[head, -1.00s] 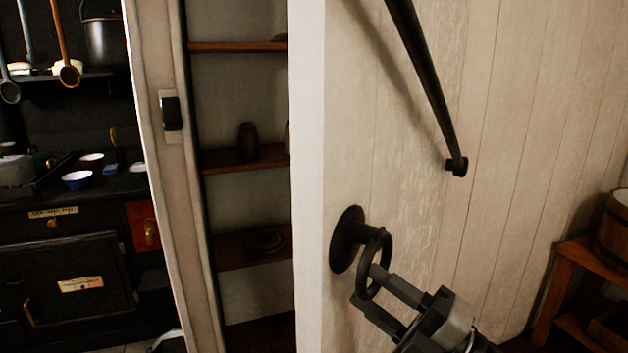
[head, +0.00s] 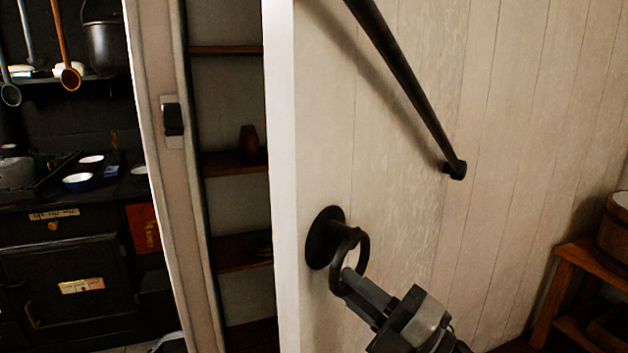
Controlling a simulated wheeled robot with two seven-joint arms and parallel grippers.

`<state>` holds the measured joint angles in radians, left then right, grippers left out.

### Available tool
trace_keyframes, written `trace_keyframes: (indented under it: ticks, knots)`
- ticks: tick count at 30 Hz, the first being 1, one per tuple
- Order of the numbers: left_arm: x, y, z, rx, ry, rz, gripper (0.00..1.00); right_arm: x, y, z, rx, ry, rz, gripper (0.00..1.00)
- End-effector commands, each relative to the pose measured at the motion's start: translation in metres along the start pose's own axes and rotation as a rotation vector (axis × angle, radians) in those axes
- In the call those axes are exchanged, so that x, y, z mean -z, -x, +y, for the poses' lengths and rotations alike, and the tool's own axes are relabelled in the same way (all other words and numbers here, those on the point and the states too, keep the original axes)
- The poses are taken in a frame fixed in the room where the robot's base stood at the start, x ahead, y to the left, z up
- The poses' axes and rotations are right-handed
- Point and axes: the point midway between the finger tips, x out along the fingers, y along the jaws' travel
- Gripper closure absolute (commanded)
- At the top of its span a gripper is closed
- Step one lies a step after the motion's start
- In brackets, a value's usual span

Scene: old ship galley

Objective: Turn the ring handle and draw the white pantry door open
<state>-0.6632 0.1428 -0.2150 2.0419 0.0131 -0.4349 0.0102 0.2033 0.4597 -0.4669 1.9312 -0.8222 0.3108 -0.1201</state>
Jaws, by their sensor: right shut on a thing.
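The white pantry door (head: 400,200) stands ajar, its free edge toward the left, with dark pantry shelves showing in the gap. A black ring handle (head: 365,254) hangs from a round black plate (head: 319,238) low near that edge. My right gripper (head: 353,282) comes from the lower right and is shut on the lower part of the ring. The far finger is partly hidden behind the near one. My left gripper is out of view.
A dark sloping bar (head: 405,75) is fixed across the door above the ring. The door frame with a latch keeper (head: 173,120) and a black stove (head: 70,270) are at left. A wooden stand (head: 570,290) with a bucket (head: 615,230) is at right.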

Motion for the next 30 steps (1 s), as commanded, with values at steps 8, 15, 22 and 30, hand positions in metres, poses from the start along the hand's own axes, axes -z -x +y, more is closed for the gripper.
trace_keyframes:
  ticks: [8,15,22,30]
  knots:
    - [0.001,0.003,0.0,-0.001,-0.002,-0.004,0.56,0.001,-0.016,-0.013,0.013,0.007,-0.029,1.0]
    - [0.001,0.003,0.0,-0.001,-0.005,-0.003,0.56,0.001,-0.015,-0.014,0.015,0.008,-0.029,1.0]
    - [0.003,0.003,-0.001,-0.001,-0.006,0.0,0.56,0.001,-0.029,-0.018,0.012,0.014,-0.048,1.0]
    - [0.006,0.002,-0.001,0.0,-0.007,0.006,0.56,0.001,-0.054,-0.028,0.012,0.027,-0.085,1.0]
